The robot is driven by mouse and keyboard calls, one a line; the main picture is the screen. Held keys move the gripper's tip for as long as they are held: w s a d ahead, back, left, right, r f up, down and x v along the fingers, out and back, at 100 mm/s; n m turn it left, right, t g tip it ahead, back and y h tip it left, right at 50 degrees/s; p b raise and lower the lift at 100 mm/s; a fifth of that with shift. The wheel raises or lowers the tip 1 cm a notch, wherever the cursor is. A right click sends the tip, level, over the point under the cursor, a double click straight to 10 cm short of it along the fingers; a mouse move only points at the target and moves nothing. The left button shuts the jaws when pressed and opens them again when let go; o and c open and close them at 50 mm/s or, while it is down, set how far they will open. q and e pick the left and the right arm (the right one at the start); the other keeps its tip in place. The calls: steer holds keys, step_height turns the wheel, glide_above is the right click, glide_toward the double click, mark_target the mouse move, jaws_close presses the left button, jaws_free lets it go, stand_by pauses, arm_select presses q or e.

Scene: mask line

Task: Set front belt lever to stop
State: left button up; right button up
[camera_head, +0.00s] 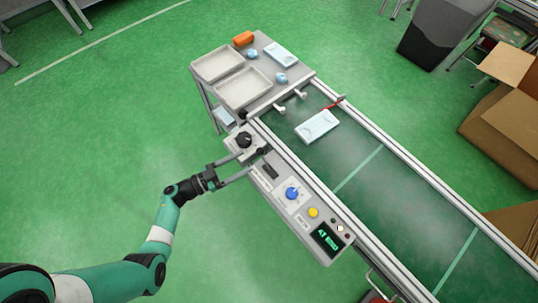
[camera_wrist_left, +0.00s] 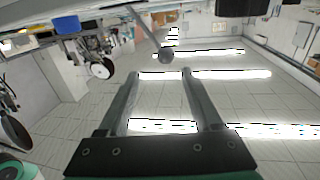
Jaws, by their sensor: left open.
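My left gripper (camera_head: 245,163) is open and empty at the near side of the control panel (camera_head: 318,218) along the belt's front edge. A black round knob (camera_head: 244,139) stands at the panel's left end, just beyond the upper finger. A smaller dark knob (camera_head: 262,151) sits right of the fingertips. In the left wrist view a lever with a grey rod and dark ball end (camera_wrist_left: 166,54) hangs just beyond the gap between the two open fingers (camera_wrist_left: 165,75), not touching them. The lever's setting cannot be read. My right gripper is out of view.
The panel also bears a blue knob (camera_head: 292,193), a yellow button (camera_head: 314,212) and a lit green display (camera_head: 327,238). A mask packet (camera_head: 317,126) lies on the green belt (camera_head: 400,208). A side table (camera_head: 262,105) with trays stands beyond. Green floor is clear at left.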

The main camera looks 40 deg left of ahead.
arm_select(q)
steer(key=b+x, duration=0.1)
steer(key=x, duration=0.2)
steer(key=b+x, duration=0.2)
steer(key=x, duration=0.1)
steer(key=a+f+b+x, duration=0.1)
steer(key=x, duration=0.3)
steer(key=shift+w, duration=0.25)
steer(key=shift+w+d+r+b, duration=0.1)
steer(key=shift+w+d+b, duration=0.15)
steer(key=shift+w, duration=0.3)
jaws_close()
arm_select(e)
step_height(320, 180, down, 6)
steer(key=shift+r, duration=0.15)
